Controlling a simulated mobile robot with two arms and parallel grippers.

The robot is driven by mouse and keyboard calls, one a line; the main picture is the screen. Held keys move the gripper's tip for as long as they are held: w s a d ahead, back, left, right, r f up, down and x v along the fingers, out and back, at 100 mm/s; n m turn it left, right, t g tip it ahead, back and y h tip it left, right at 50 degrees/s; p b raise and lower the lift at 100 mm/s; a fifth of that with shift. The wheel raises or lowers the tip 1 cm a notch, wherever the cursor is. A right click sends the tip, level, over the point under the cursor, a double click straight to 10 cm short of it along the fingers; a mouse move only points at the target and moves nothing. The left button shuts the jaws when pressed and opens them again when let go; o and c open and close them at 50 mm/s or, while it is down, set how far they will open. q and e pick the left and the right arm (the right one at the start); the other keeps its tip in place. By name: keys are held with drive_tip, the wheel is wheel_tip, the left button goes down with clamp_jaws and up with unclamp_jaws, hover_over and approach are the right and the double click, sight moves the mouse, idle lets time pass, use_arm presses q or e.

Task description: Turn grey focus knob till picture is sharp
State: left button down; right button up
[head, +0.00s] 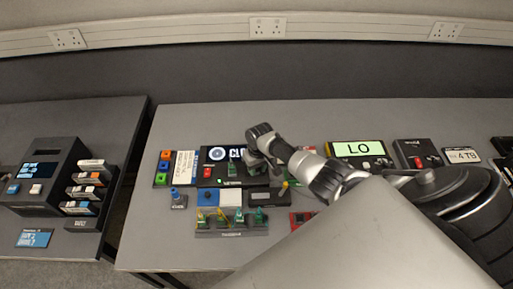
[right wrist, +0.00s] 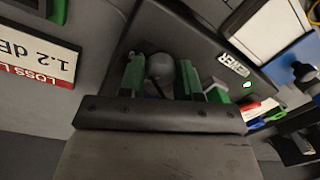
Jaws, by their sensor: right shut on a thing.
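The grey knob (right wrist: 159,66) is a round ball-like shape on a dark device, seen between my right gripper's green fingers in the right wrist view. My right gripper (right wrist: 160,78) is shut on it. In the head view my right gripper (head: 262,160) comes down over the dark device (head: 207,182) and hides the knob. The device has a black display (head: 217,154) with a pale ring and partly hidden white letters. How sharp its picture is I cannot tell. My left gripper is not in view.
A holder with several green and yellow-tipped pieces (head: 232,231) stands in front. An "LO" meter (head: 358,149) stands to the right. A separate table at left carries a dark machine (head: 44,165). A gap separates the tables.

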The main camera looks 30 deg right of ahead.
drive_tip(key=shift+w+r+m, duration=0.1)
drive_tip(key=shift+m, duration=0.3)
drive_tip(key=o, duration=0.9)
drive_tip(key=shift+r, duration=0.4)
drive_tip(key=r, duration=1)
drive_tip(key=shift+d, duration=0.4)
drive_tip(key=shift+s+f, duration=0.1)
drive_tip(key=shift+s, duration=0.1)
